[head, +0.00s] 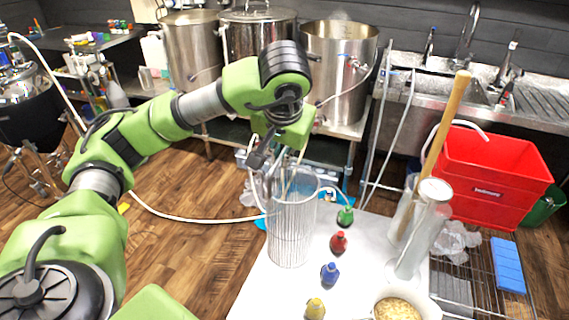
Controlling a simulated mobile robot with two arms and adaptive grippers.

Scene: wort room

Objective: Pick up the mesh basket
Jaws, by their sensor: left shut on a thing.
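The mesh basket (292,232) is a tall grey wire cylinder, open at the top. It stands upright at the left edge of the white table (265,295); whether its base touches the table I cannot tell. My left gripper (270,180) reaches down from above to the left side of the basket's rim and is shut on it. The fingertips are partly hidden against the wires. My right gripper is not in view.
Green (345,216), red (338,242), blue (329,273) and yellow (315,308) small bottles stand right of the basket. A bowl of grain (397,308), clear cylinders and a wooden paddle (445,120) stand further right. Steel kettles (340,70) stand behind; a red crate (490,180) is at right.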

